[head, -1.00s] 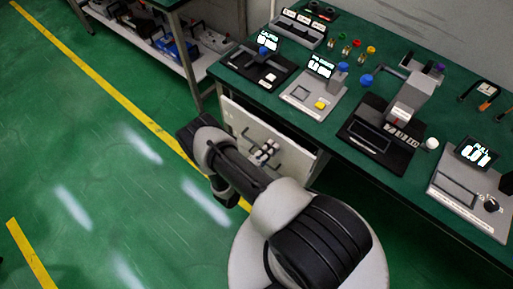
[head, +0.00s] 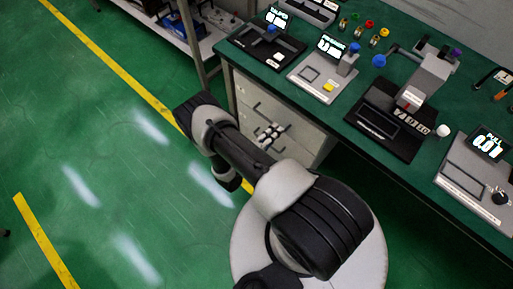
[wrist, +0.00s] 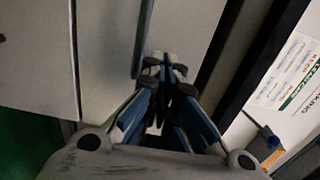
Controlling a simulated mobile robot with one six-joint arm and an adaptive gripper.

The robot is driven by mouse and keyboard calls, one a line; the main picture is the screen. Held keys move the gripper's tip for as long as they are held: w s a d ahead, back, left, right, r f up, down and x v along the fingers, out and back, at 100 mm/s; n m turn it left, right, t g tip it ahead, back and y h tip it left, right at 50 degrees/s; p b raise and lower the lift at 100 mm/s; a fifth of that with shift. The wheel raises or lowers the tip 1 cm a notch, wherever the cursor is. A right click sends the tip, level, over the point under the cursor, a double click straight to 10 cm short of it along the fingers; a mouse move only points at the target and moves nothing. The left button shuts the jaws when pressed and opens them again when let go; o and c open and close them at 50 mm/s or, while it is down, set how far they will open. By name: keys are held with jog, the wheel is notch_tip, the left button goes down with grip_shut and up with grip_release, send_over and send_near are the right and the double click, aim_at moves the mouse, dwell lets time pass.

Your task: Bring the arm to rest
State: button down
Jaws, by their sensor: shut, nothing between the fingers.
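My arm reaches from the round base at the bottom of the head view up and left, over the green floor beside the workbench. In the wrist view my gripper (wrist: 166,68) is shut, with its dark fingertips together and nothing between them. A pale cabinet front with a thin bar-like edge fills the view behind the fingers. In the head view the cabinet (head: 291,118) stands under the bench just right of my forearm. I cannot tell from the pictures whether the fingers touch it.
The green workbench (head: 408,188) runs along the right, carrying several devices, including a device with a yellow button (head: 328,87) and a scale-like unit with a display (head: 487,146). The floor (head: 85,150) left of my arm is clear.

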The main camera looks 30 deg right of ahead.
jog(key=p+v, duration=0.1)
jog(key=v, duration=0.8)
jog(key=shift+a, duration=0.1)
notch_tip(320, 180, up, 27)
jog(key=a+m+g+y, duration=0.1)
jog(key=m+g+y, duration=0.65)
jog(key=m, duration=1.35)
jog(key=s+a+r+m+t+y, duration=0.3)
jog(key=s+r+m, duration=0.3)
jog(key=r+m, duration=0.3)
jog(key=s+a+r+m+t+y, duration=0.3)
jog(key=s+r+m+y, duration=0.3)
jog(key=r+m, duration=0.3)
jog(key=shift+s+a+m, duration=0.3)
jog(key=shift+a+m, duration=0.1)
jog(key=shift+a, duration=0.1)
jog(key=shift+r+y, duration=0.1)
jog(key=shift+y, duration=0.15)
